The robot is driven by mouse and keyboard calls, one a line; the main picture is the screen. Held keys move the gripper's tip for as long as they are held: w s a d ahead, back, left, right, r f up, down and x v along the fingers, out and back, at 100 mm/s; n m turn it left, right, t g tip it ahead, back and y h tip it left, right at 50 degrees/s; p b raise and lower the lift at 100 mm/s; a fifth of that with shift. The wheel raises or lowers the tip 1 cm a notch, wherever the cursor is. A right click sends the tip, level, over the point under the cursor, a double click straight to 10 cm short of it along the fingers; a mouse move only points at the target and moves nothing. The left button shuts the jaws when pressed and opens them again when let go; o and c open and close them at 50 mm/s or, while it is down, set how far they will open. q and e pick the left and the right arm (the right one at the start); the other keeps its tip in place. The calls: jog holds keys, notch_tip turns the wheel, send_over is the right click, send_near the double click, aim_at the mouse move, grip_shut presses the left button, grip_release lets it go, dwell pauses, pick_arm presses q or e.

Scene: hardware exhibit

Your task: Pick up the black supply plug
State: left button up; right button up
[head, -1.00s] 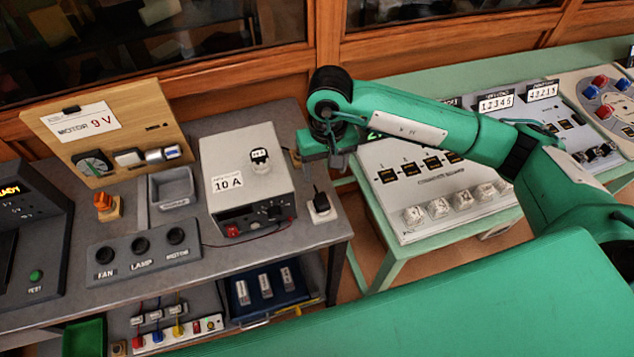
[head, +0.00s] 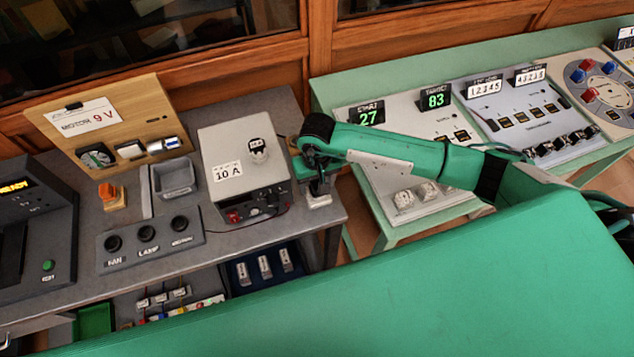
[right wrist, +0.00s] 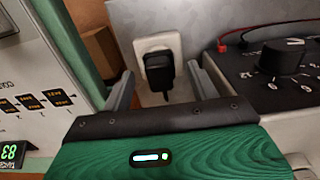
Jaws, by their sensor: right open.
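The black supply plug (right wrist: 160,70) shows in the right wrist view, standing on a white socket block (right wrist: 152,44) with its cable end toward the camera. My right gripper (right wrist: 163,88) is open, with one finger on each side of the plug and a gap visible on both sides. In the head view my right gripper (head: 317,185) is low over the white socket block (head: 318,202) at the bench's right edge and largely hides the plug. My left gripper is not in view.
A grey 10 A supply box (head: 232,150) stands close to the left of my right gripper. A grey panel of knobs (head: 150,242) and a MOTOR 9 V board (head: 110,125) are farther left. A green table (head: 400,235) with switch panels is to the right.

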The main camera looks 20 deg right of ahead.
jog(key=shift+f, duration=0.6)
jog(key=c, duration=1.1)
jog(key=shift+r, duration=0.1)
jog(key=shift+r, duration=0.6)
jog(key=shift+r+b, duration=2.8)
jog(key=shift+r, duration=6.55)
